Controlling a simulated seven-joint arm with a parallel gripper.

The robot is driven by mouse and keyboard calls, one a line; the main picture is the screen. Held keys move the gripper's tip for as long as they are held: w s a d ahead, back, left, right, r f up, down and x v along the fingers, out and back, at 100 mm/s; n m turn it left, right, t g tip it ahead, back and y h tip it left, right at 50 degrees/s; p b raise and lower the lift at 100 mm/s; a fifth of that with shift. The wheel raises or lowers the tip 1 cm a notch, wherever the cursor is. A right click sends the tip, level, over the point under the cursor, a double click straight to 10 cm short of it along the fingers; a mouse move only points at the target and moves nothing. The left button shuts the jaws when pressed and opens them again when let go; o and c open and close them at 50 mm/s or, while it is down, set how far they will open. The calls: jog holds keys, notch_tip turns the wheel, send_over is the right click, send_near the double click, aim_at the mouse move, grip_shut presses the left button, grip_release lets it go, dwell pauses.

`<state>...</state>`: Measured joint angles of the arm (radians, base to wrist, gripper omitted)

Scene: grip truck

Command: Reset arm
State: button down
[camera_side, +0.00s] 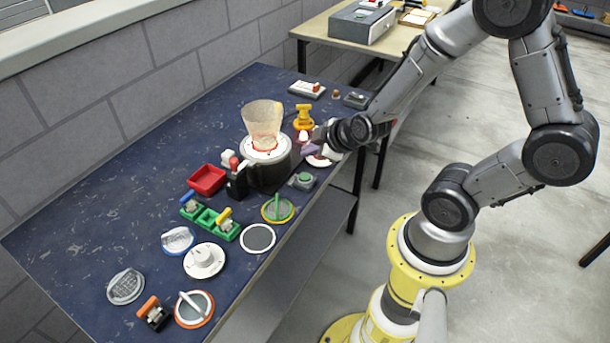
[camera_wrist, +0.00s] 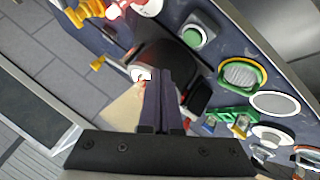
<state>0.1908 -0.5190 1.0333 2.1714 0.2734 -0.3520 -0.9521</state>
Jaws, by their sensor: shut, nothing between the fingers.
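My gripper (camera_side: 322,137) is at the back right part of the blue table, just right of a black round machine (camera_side: 268,174) with a white top and a translucent hopper (camera_side: 263,122). In the wrist view the two dark fingers of my gripper (camera_wrist: 168,74) lie together, shut and empty. They point over the black machine (camera_wrist: 182,58), partly covering it. The hopper (camera_wrist: 121,110) shows left of the fingers. I cannot tell the exact gap between fingertips and machine.
The blue table (camera_side: 110,190) holds a yellow valve (camera_side: 303,117), a green button box (camera_side: 302,181), a red tray (camera_side: 206,179), green clamps (camera_side: 215,222) and several round dials along its front edge. The table's left part is clear. A grey wall runs behind.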

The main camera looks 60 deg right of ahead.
jog(key=shift+w+a+r, duration=0.1)
jog(key=shift+a, duration=0.05)
jog(key=s+a+r+t+y, duration=0.1)
jog(key=a+r, duration=0.3)
jog(key=r, duration=0.5)
jog(key=s+a+r+t+y, duration=0.1)
jog(key=a+r+y, duration=0.15)
jog(key=r, duration=0.65)
jog(key=s+a+f+m+g, duration=0.1)
jog(key=s+m+g, duration=0.4)
jog(key=s, duration=0.9)
jog(key=shift+s+a+f+h, duration=0.15)
jog(key=shift+a+f+h, duration=0.15)
jog(key=shift+h, duration=0.05)
